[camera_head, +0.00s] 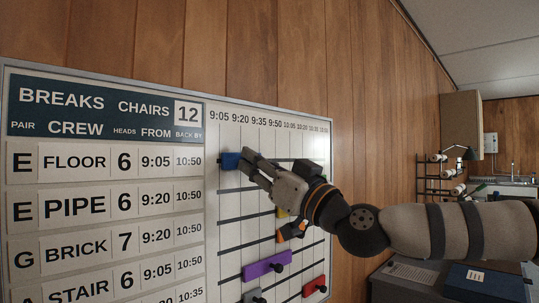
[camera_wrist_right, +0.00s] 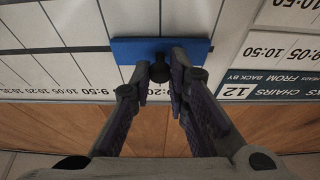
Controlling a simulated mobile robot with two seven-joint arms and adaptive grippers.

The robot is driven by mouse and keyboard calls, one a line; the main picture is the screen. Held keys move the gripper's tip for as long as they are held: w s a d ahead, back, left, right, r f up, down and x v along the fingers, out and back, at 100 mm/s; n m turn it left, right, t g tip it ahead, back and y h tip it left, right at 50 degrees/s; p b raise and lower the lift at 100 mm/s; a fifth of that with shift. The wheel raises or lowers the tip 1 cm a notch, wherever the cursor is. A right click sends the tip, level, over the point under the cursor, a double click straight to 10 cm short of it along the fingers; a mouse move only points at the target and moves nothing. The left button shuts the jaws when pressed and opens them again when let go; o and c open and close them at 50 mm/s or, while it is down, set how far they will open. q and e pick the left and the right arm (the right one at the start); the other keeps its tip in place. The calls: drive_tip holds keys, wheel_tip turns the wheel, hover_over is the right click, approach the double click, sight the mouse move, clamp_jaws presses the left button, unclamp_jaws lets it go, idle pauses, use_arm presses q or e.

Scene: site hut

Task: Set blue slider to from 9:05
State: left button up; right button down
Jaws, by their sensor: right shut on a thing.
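The blue slider (camera_head: 231,160) sits on the top track of the wall board, in the FLOOR row. Its left end lies about below the 9:05 label (camera_head: 219,116) in the head view; perspective makes the exact line hard to judge. In the right wrist view the blue slider (camera_wrist_right: 130,48) is a flat bar with a black knob (camera_wrist_right: 160,72). My right gripper (camera_head: 250,163) has its fingers around that knob and is shut on it. The gripper hides part of the slider in the head view and some time labels in the wrist view. My left gripper is not in view.
Below on the board are a purple slider (camera_head: 267,264), an orange slider (camera_head: 281,238), a red slider (camera_head: 314,287) and a partly hidden yellow one (camera_head: 281,212). The FLOOR card (camera_head: 75,161) reads 9:05 to 10:50. A desk (camera_head: 410,275) stands at lower right.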

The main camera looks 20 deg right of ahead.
drive_tip(key=shift+a, duration=0.2)
drive_tip(key=c, duration=1.5)
unclamp_jaws()
drive_tip(key=shift+s+a, duration=0.1)
drive_tip(key=shift+c, duration=0.2)
drive_tip(key=v, duration=1.2)
